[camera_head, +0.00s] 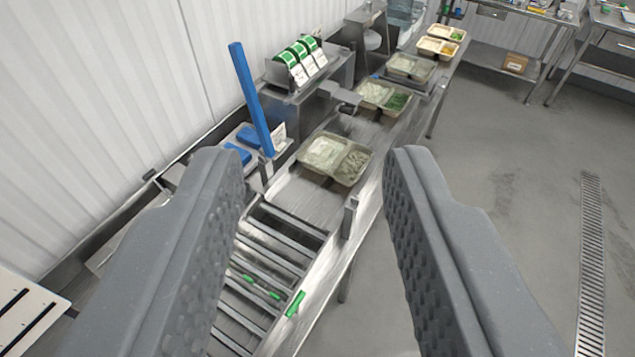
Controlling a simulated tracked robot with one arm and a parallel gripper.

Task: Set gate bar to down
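The blue gate bar (252,98) stands raised on the left side of the line, nearly upright and leaning a little left at its top. Its lower end meets a small mount near a white card (279,137). My gripper (316,168) is open wide and empty, with its two grey padded fingers in the foreground. In the picture the bar is above and just right of the left fingertip, apart from it. The bar's lower joint is hard to make out.
A two-compartment tray (335,158) sits on the steel line beyond the rollers (268,255), with more filled trays behind. A short metal post (349,216) stands at the line's right edge. A dispenser with green-and-white labels (300,61) is behind the bar. Floor to the right is clear.

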